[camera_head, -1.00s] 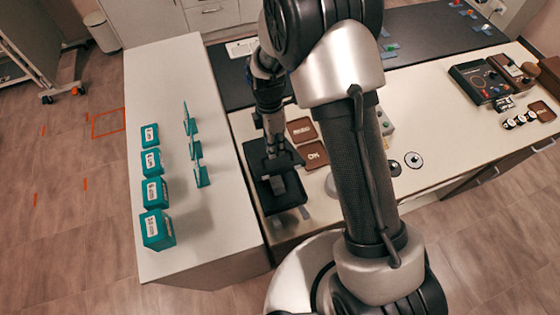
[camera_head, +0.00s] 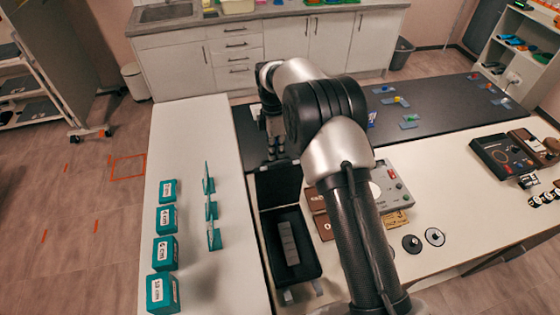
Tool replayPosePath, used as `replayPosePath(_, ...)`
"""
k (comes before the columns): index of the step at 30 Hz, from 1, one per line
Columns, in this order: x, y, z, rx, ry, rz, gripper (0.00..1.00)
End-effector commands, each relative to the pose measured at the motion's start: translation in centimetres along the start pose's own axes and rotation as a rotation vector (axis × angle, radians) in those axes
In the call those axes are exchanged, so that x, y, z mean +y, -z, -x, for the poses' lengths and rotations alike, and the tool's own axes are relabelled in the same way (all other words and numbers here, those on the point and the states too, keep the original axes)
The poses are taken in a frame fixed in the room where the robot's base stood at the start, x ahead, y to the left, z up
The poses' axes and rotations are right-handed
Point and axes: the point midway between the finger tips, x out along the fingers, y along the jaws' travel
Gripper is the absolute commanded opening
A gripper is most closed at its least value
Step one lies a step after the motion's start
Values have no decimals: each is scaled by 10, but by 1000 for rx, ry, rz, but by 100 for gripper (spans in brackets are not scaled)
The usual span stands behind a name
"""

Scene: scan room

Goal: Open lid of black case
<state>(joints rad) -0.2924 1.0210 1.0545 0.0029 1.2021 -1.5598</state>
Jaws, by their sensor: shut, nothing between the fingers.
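The black case (camera_head: 313,262) lies on the light worktop, just right of the white counter. Its lid (camera_head: 278,187) stands raised at the far edge, and the inside is in view. A grey segmented strip (camera_head: 289,243) lies in the case. My gripper (camera_head: 275,153) is beyond the raised lid, over the dark worktop, pointing down. It looks empty and shut; its fingertips are small and partly merge with the dark surface. Whether it touches the lid I cannot tell.
Teal boxes (camera_head: 167,250) and upright teal pieces (camera_head: 211,210) stand on the white counter to the left. A grey control box (camera_head: 393,186) and brown trays (camera_head: 322,224) sit right of the case. My arm crosses the view's middle.

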Motion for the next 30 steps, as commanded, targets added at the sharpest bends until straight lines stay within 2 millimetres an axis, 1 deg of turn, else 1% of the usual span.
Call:
replayPosePath(1,-13,0,-35,-3,69,4,0)
replayPosePath(6,-8,0,-35,-3,72,4,0)
replayPosePath(19,-7,0,-34,-3,74,4,0)
replayPosePath(20,-7,0,-34,-3,74,4,1)
replayPosePath(30,-8,0,-34,-3,74,3,24)
